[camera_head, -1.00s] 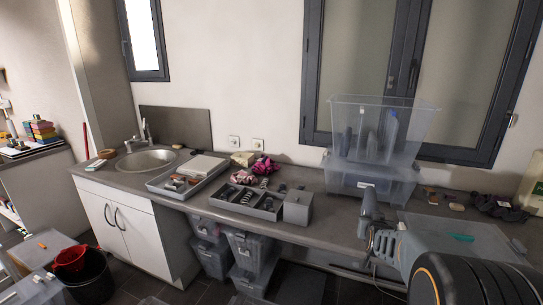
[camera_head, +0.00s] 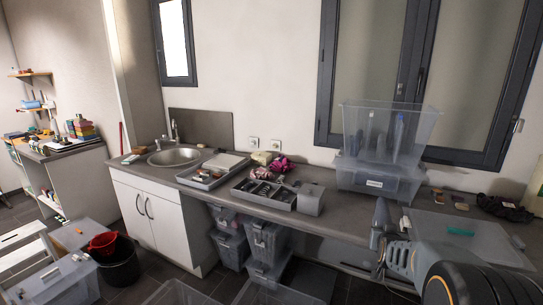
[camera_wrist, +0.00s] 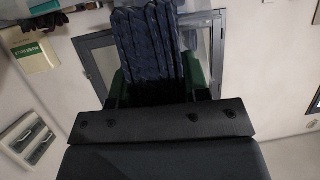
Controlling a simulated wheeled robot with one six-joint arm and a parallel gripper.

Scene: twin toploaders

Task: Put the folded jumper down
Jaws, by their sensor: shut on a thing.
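The folded jumper (camera_wrist: 148,45) is dark blue with a cable-knit look. It fills the top middle of the wrist view. My gripper (camera_wrist: 158,82) is shut on it, with a green finger on each side. In the head view my arm reaches in at the lower right, over the counter, and I cannot make out the jumper there.
The grey counter (camera_head: 335,225) carries stacked clear boxes (camera_head: 380,180), grey trays (camera_head: 263,195), pink cloth (camera_head: 281,164) and a sink (camera_head: 175,156). Clear bins (camera_head: 268,240) stand below. A black bucket (camera_head: 120,265) and a lidded box (camera_head: 55,283) stand lower left.

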